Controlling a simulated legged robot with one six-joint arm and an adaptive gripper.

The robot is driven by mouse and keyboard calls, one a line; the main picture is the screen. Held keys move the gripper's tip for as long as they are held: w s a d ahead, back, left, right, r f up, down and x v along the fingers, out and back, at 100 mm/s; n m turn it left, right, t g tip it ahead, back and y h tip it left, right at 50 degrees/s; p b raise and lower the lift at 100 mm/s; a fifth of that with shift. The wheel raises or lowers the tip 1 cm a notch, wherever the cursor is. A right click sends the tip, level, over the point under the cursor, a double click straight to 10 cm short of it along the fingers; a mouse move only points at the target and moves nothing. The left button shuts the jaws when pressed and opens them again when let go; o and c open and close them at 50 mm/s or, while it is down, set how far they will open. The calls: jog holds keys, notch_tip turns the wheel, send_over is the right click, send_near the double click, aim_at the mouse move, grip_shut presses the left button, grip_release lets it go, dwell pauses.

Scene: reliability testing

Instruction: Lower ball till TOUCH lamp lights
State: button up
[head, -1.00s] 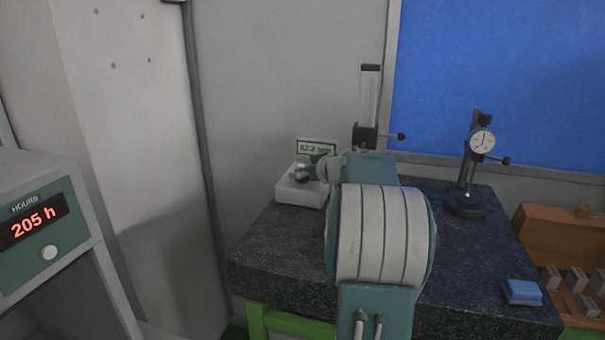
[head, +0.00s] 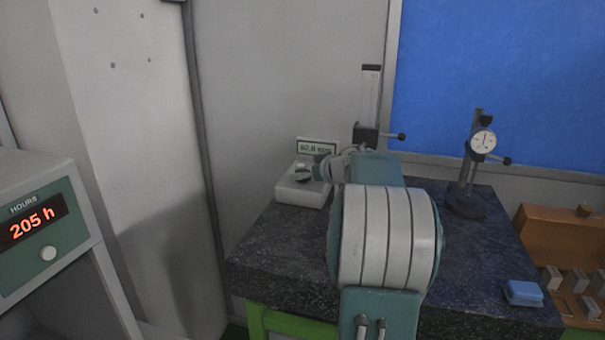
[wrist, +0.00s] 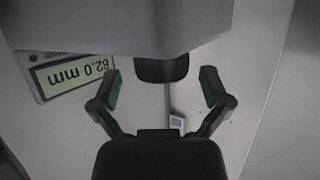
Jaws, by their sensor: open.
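My gripper (wrist: 161,88) is open, its two fingers spread on either side of a dark rounded piece (wrist: 162,68) with a thin rod. I cannot tell whether either finger touches it. A digital readout (wrist: 75,73) appears upside down at the left of the wrist view and reads 82.0 mm. In the head view the readout (head: 317,147) stands behind a white box (head: 300,193), where my gripper (head: 308,173) also shows, small and partly hidden by my arm. I cannot make out the ball or a lit TOUCH lamp.
A height stand (head: 368,105) with a side knob rises behind my arm on the dark stone table (head: 265,250). A dial gauge stand (head: 465,203) stands at the right. A blue block (head: 522,292) lies near the right front edge, beside a wooden rack (head: 565,250).

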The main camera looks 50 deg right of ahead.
aim_at(321, 191)
jog(key=v, duration=0.6)
jog(key=shift+s, duration=0.1)
